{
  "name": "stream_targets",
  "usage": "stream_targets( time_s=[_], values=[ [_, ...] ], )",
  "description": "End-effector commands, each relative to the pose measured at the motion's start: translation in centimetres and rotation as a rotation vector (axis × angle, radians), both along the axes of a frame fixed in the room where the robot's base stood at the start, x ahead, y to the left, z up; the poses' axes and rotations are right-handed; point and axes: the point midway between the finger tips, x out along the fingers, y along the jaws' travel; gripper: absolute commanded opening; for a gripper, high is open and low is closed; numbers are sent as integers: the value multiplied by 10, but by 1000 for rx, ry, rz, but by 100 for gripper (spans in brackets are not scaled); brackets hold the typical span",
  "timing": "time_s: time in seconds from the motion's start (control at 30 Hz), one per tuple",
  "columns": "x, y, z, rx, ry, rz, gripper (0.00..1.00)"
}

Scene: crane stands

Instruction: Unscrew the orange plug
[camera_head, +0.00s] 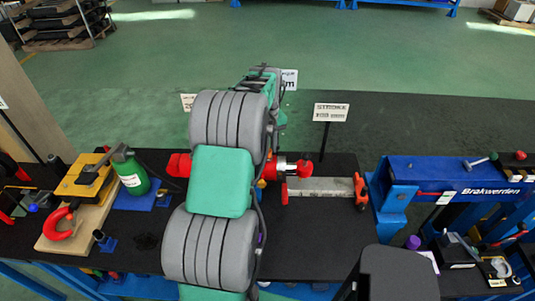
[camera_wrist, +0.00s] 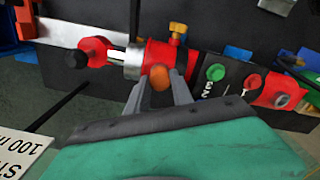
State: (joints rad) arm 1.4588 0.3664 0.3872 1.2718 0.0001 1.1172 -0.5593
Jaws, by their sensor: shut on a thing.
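The orange plug (camera_wrist: 159,79) shows in the wrist view between the two fingertips of my gripper (camera_wrist: 160,75), beside the red cylinder body (camera_wrist: 155,55). My gripper is shut on the orange plug; the fingers touch it from both sides. The red cylinder has a silver collar (camera_wrist: 133,60) and a rod running to the left.
A yellow fitting (camera_wrist: 177,33) stands on the cylinder behind the plug. In the head view a green bottle (camera_head: 133,174) stands at left and a blue beam (camera_head: 450,178) at right. A sign (camera_head: 331,112) stands behind the bench.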

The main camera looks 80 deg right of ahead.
Motion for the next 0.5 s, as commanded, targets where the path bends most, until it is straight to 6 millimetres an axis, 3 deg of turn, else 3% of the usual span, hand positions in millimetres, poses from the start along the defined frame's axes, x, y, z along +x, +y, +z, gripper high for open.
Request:
stream_targets(
  time_s=[0.27, 0.5],
  values=[
    [0, -1, 2, -4, 0, 31, 0],
    [0, -1, 3, -5, -1, 362, 0]
  ],
)
